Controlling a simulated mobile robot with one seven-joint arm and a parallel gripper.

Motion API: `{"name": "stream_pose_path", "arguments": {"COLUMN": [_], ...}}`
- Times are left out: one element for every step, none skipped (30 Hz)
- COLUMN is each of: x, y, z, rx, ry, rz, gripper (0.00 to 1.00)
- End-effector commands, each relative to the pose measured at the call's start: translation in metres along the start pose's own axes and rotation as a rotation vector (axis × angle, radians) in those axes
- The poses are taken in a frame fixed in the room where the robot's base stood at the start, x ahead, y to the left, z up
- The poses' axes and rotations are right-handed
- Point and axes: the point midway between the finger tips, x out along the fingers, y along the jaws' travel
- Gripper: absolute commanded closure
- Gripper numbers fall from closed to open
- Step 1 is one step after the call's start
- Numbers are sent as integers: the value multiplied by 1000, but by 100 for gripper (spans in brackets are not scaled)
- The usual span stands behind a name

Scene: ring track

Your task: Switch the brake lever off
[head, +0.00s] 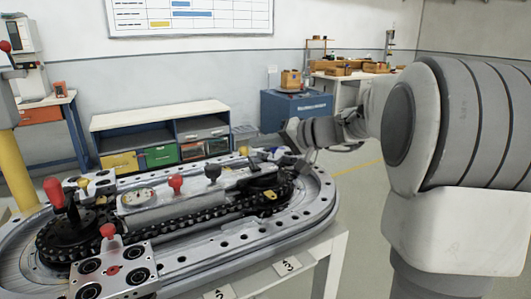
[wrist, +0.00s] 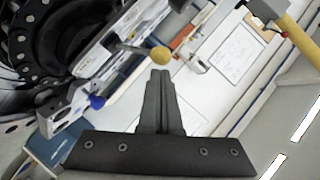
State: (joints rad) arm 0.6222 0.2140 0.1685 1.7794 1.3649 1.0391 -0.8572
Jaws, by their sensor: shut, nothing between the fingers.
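Several knobbed levers stand on the ring track (head: 190,255); no label shows which one is the brake lever. A lever with a yellow ball knob (wrist: 161,55) on a thin metal rod lies just beyond my fingertips in the wrist view. My gripper (wrist: 160,76) is shut and empty, pointing at that knob; I cannot tell whether they touch. In the head view my gripper (head: 300,150) is above the right end of the track, and a yellow knob (head: 244,150) shows left of it. A black-knobbed lever (head: 213,174) and a red-knobbed lever (head: 176,183) stand mid-track.
A tall red-handled lever (head: 55,190) is at the track's left end. A red knob (head: 107,231) tops the front plate with round holes. A black chain (head: 190,215) runs around the track. A blue knob (wrist: 97,102) shows in the wrist view. Shelves (head: 160,130) stand behind.

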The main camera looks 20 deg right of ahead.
Motion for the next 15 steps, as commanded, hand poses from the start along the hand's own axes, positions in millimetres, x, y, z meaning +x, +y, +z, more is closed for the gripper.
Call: {"name": "stream_pose_path", "arguments": {"x": [2, 2, 2, 3, 3, 3, 3, 3, 3, 3, 3, 3, 3, 3, 3], "y": [0, -1, -1, -2, -2, -3, -3, -4, -4, -4, -4, -5, -5, -5, -5], "z": [2, 3, 3, 4, 4, 4, 4, 4, 4, 4, 5, 5, 4, 4, 4], "rx": [-19, -28, -37, -43, -49, -56, -60, -64, -67, -69, -71, -72, -73, -73, -73], "ry": [0, 0, 0, 0, 0, 0, 0, 0, 0, 0, 0, 0, 0, 0, 0], "rz": [11, 17, 23, 28, 32, 37, 40, 43, 45, 46, 47, 48, 49, 49, 49], "gripper": [100, 100, 100, 100, 100, 100, 100, 100, 100, 100, 100, 100, 100, 100, 100]}}
